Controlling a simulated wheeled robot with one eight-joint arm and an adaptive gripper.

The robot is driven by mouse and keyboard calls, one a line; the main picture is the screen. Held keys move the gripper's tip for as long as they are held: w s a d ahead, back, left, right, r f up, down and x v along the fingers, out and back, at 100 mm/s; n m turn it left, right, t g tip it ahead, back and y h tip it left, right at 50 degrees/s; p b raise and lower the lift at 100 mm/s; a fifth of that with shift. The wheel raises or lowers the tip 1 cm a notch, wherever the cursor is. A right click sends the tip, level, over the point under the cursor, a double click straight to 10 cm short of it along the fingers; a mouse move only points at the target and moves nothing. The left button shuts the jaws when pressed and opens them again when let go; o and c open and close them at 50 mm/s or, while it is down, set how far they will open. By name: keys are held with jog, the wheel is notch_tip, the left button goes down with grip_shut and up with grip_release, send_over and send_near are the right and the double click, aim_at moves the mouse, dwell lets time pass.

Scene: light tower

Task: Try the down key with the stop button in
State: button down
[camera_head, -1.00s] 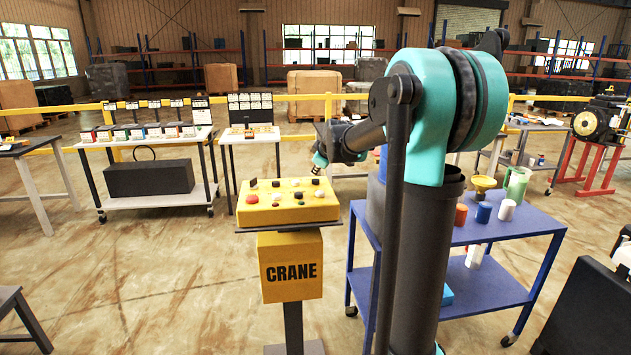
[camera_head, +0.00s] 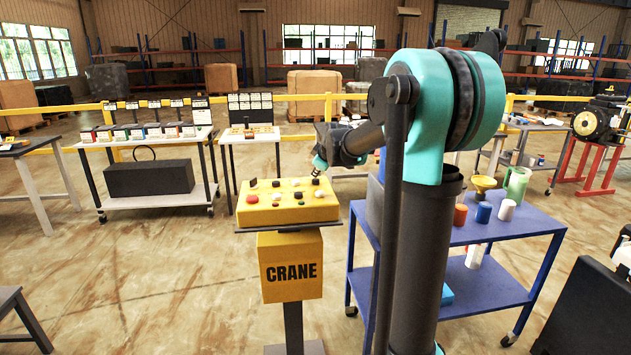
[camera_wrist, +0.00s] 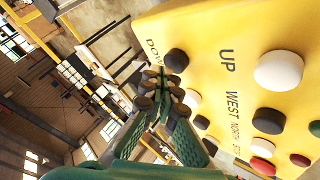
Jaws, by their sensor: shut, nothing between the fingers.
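The yellow crane control box (camera_head: 272,214) stands on a post, its sloped top carrying several coloured buttons. In the wrist view a black button (camera_wrist: 177,61) sits beside a partly hidden label starting "DO", at the box's edge. A white button (camera_wrist: 278,70) is by the UP label. A large red button (camera_head: 252,198) is at the panel's near left; I cannot tell whether it is pushed in. My gripper (camera_wrist: 162,84) is shut and empty, close beside the black DO key; contact cannot be made out. In the head view my gripper (camera_head: 316,172) is above the panel's far right corner.
Other buttons crowd the panel, including a black one (camera_wrist: 268,121) and a green one (camera_wrist: 315,128). A blue cart (camera_head: 512,235) with cups stands right of the box. Tables stand behind; the floor left of the box is clear.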

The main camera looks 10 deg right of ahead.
aim_at(317, 181)
jog(key=shift+f, duration=0.5)
dwell(0.5)
jog(key=shift+r, duration=0.15)
dwell(1.4)
jog(key=shift+r, duration=0.85)
jog(key=shift+r, duration=2.5)
jog(key=shift+s, duration=0.15)
